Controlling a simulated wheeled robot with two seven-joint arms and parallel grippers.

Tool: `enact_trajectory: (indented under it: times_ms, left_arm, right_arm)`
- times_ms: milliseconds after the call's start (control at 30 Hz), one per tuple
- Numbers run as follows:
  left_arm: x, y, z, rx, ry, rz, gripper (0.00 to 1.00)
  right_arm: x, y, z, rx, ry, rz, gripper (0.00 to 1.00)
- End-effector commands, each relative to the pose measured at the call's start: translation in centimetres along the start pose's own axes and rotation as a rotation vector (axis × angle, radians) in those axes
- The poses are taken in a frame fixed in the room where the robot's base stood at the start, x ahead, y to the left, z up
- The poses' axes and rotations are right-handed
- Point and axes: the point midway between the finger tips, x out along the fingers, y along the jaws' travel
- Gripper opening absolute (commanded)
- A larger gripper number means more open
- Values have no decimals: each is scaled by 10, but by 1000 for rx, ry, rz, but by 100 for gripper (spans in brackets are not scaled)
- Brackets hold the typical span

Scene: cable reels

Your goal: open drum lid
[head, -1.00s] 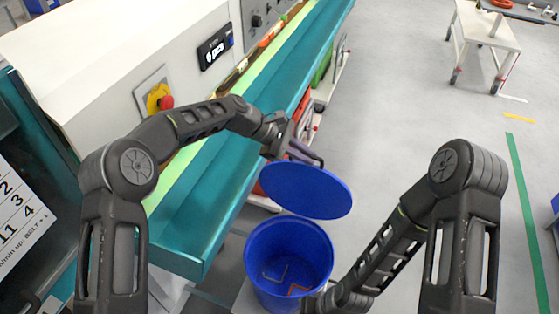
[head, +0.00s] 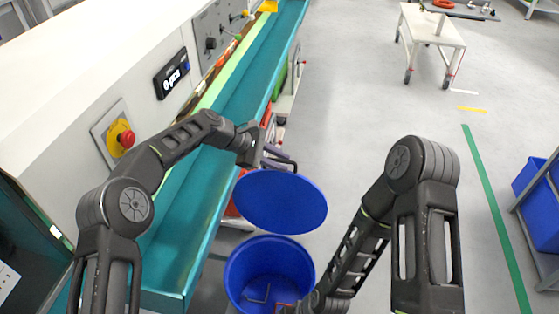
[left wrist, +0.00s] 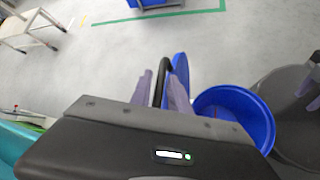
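The blue round drum lid (head: 280,203) hangs tilted in the air, apart from the drum, above its far rim in the head view. My left gripper (head: 272,158) is shut on the lid's dark handle. In the left wrist view the black handle (left wrist: 162,80) sits between the fingers, with the lid (left wrist: 181,70) edge-on behind. The blue drum (head: 232,281) stands open below; its mouth also shows in the left wrist view (left wrist: 262,122). A few thin bent pieces lie inside the drum. My right gripper (head: 307,301) is by the drum's near right rim; its fingers are mostly hidden.
A teal conveyor trough (head: 190,225) and white machine with a red stop button (head: 126,139) stand at the left. A white cart (head: 432,40) is far back. Blue bins (head: 540,205) sit on a rack at the right. The floor right of the drum is clear.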

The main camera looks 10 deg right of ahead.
Motion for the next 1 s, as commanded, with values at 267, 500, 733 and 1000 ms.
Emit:
enact_trajectory:
  times_ms: [267, 500, 733, 1000]
  left_arm:
    - [0, 0, 0, 0, 0, 1, 32]
    - [-10, 1, 0, 0, 1, 3, 32]
    - [-45, 1, -1, 1, 1, 3, 32]
    - [-76, 0, 0, 0, 0, 1, 32]
  right_arm:
    - [0, 0, 0, 0, 0, 0, 36]
    - [2, 1, 0, 0, 0, 0, 36]
    - [7, 3, 0, 0, 0, 0, 36]
    - [10, 4, 0, 0, 1, 0, 36]
